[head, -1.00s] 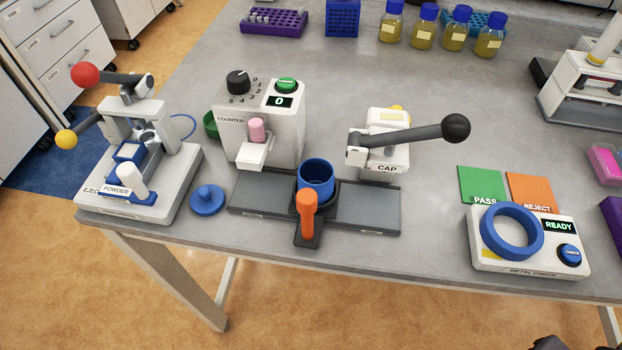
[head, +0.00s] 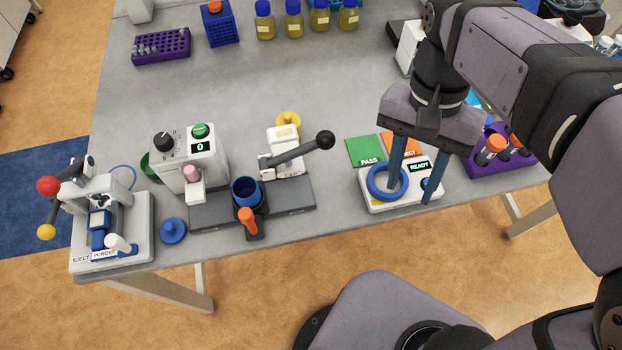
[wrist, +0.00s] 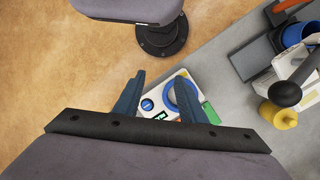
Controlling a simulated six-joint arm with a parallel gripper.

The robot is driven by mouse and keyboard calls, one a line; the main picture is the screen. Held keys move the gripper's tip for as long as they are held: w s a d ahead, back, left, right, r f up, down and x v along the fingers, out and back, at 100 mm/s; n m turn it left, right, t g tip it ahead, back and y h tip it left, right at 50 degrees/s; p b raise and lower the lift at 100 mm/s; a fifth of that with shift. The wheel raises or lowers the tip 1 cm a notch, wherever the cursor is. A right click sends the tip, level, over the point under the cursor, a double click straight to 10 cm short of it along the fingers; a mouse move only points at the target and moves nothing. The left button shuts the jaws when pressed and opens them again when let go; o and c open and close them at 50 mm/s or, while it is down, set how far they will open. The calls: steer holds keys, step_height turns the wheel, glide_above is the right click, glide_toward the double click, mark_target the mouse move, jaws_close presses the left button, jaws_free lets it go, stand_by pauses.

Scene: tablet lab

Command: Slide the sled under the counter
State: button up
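The sled is a dark carriage with an orange handle (head: 247,219) and a blue cup (head: 246,191) on it. It sits near the middle of a dark grey rail (head: 290,197), between the counter and the cap press. The counter (head: 190,160) is a white box at the rail's left end, with a dial, a green button, a display reading 0 and a pink part over a white spout. My gripper (head: 409,196) is open and empty, its blue fingers apart over the metal check device (head: 400,203), right of the rail. In the wrist view the blue cup (wrist: 297,34) shows at the upper right.
The cap press (head: 285,155) with a black-knobbed lever stands behind the rail's right part. A blue lid (head: 173,231) lies left of the rail, beside the powder device (head: 110,230). The table's front edge is close to the rail. Bare tabletop lies behind the counter.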

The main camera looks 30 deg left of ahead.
steer(key=s+a+r+n+h+p, duration=0.1)
steer(key=s+a+r+n, duration=0.1)
steer(key=s+a+r, duration=0.6)
steer(key=t+y+b, duration=0.2)
steer(key=y+b, duration=0.1)
steer(key=b, duration=0.3)
glide_above(245, 214)
step_height(245, 214, down, 3)
steer(key=shift+w+f+n, duration=0.1)
steer(key=shift+w+n, duration=0.05)
steer(key=shift+n, duration=0.15)
steer(key=shift+s+a, duration=0.1)
steer(key=shift+s, duration=0.1)
steer(key=shift+w+f, duration=0.1)
steer(key=shift+f, duration=3.45)
jaws_close()
